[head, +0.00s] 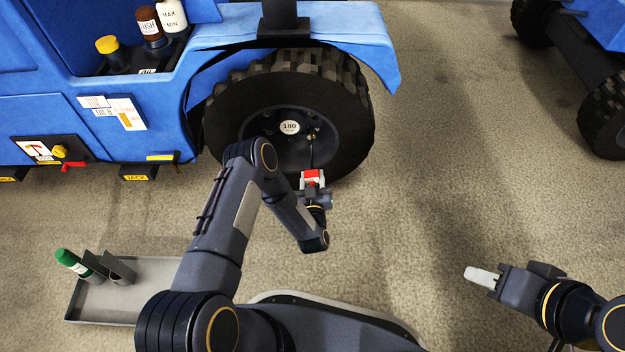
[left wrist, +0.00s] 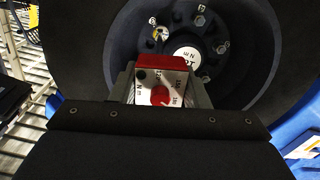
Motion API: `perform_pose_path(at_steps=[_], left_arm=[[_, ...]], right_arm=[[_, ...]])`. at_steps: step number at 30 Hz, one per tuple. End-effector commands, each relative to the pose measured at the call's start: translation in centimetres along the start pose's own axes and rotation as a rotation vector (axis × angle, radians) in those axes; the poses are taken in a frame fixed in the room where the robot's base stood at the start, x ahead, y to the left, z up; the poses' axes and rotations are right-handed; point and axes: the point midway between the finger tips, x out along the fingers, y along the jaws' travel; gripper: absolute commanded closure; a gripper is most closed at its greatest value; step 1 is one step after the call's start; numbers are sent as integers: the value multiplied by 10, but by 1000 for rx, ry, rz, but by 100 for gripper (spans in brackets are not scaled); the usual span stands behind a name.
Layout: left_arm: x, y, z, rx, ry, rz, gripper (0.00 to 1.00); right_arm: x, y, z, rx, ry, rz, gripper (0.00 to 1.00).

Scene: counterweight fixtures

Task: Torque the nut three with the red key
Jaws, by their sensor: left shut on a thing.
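The red key (head: 312,177) has a red and white block-shaped head and a thin dark shaft that points up toward the wheel hub. My left gripper (head: 314,190) is shut on its head, just in front of the tyre. In the left wrist view the key's head (left wrist: 160,85) shows a dial face with numbers and a red knob. The shaft's tip is not clear. My right gripper (head: 482,276) is empty, far right of the wheel.
The black tyre (head: 352,105) sits under the blue vehicle's fender (head: 375,35). A grey tray (head: 150,300) with a green-capped key (head: 70,261) in a holder is on the lower left. Another blue vehicle's wheel (head: 607,115) is at the upper right. The floor between is clear.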

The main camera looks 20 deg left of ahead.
Motion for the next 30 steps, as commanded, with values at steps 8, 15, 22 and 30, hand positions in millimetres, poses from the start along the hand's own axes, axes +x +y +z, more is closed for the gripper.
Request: perform_pose_path(at_steps=[8,15,22,30], left_arm=[[5,0,0,0,1,1,95],[8,0,-1,0,2,0,95],[12,0,-1,0,2,0,95],[14,0,-1,0,2,1,95]], right_arm=[[1,0,0,0,0,0,63],[2,1,1,0,0,0,63],[2,1,1,0,0,0,63],[3,1,2,0,0,0,63]])
